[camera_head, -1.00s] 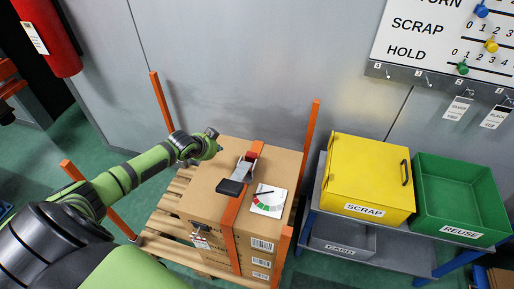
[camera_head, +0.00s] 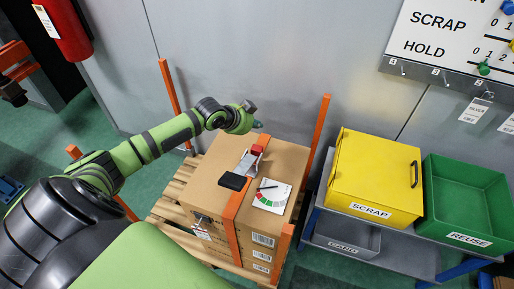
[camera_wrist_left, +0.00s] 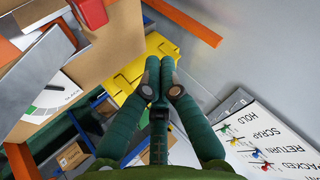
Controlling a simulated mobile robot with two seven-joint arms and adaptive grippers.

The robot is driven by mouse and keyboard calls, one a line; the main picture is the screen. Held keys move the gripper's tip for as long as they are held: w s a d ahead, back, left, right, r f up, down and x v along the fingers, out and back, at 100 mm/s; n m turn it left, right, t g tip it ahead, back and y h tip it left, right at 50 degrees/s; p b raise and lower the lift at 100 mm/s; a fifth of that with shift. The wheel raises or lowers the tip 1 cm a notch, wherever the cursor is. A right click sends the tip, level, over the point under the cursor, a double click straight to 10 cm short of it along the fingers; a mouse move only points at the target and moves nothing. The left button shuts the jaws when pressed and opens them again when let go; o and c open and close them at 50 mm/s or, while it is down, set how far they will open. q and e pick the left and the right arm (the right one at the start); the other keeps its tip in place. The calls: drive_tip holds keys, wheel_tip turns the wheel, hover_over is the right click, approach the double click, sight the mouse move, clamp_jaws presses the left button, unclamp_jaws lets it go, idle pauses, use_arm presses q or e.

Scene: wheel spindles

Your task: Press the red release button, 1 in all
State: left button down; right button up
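The red release button (camera_head: 257,150) sits at the back end of a metal strap tensioner (camera_head: 247,164) on top of the cardboard box (camera_head: 215,165). In the left wrist view a red block, seemingly this button (camera_wrist_left: 90,12), is cut by the top edge. My left gripper (camera_head: 257,124) is above the box's back edge, just behind the button in the picture and apart from it. In the left wrist view its fingers (camera_wrist_left: 159,75) are together with nothing between them. My right gripper is not in view.
An orange strap (camera_head: 228,213) crosses the box. A dial card (camera_head: 272,194) lies right of the tensioner. Orange posts (camera_head: 318,135) stand around the wooden pallet (camera_head: 170,204). A yellow scrap bin (camera_head: 375,170) and green reuse bin (camera_head: 465,200) stand right. A grey wall is behind.

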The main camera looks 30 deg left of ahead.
use_arm(q)
drive_tip(key=b, duration=0.7)
hover_over(260, 147)
drive_tip(key=s, duration=0.2)
drive_tip(key=f, duration=0.6)
drive_tip(key=shift+w+a+f, duration=0.15)
drive_tip(key=shift+a+f, duration=0.2)
drive_tip(key=shift+f, duration=0.9)
drive_tip(key=shift+f, duration=0.15)
drive_tip(key=shift+f+b, duration=0.3)
drive_tip(key=shift+f+b, duration=0.35)
drive_tip(key=shift+f, duration=0.35)
drive_tip(key=shift+r, duration=0.1)
drive_tip(key=shift+r+p, duration=1)
drive_tip(key=shift+p, duration=0.05)
